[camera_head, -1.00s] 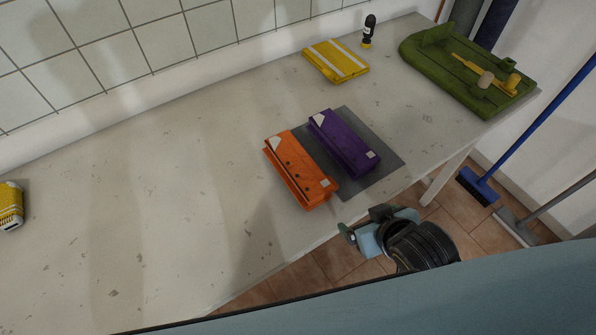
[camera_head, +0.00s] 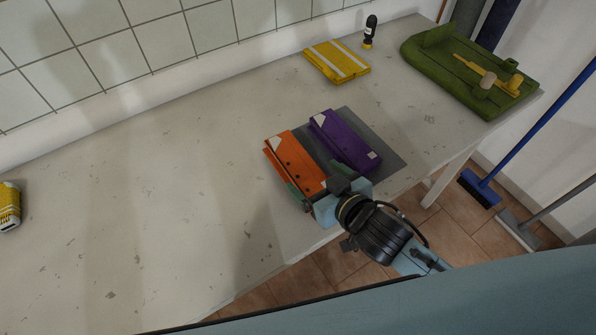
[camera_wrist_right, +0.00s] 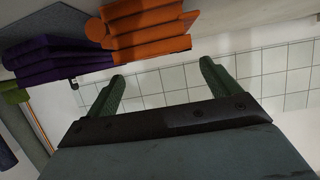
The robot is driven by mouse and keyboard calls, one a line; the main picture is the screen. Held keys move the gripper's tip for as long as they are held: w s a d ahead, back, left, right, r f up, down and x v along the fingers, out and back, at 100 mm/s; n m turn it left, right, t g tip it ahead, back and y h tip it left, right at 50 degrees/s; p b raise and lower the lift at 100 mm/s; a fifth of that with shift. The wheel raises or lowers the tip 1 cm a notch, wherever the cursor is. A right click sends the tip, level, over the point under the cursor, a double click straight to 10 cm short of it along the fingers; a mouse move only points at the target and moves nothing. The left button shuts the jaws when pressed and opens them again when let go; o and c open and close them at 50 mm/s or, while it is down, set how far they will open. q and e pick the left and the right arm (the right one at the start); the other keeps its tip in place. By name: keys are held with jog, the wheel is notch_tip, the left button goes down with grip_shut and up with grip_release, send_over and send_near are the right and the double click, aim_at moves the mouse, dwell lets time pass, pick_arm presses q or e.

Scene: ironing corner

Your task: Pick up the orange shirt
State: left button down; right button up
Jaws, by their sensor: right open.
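The folded orange shirt (camera_head: 290,158) lies on the table, partly on a dark grey mat (camera_head: 391,158). It also shows in the right wrist view (camera_wrist_right: 145,28), just beyond my fingertips. A folded purple shirt (camera_head: 343,139) lies beside it on the mat. My right gripper (camera_head: 317,181) is open at the near end of the orange shirt, one green finger on each side of that end. The gripper hides part of the shirt's near end. In the right wrist view the fingers (camera_wrist_right: 162,72) are apart with nothing gripped. My left gripper is not in view.
A green tray (camera_head: 420,62) with small items is at the far right. A yellow container (camera_head: 9,206) is at the left. The table's left half is mostly clear.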

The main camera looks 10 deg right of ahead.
aim_at(300, 167)
jog(key=shift+b+x, duration=0.5)
jog(key=shift+x, duration=2.55)
jog(key=shift+a+f, duration=0.1)
jog(key=shift+f, duration=0.05)
jog(key=shift+s, duration=0.1)
jog(key=c, duration=1.2)
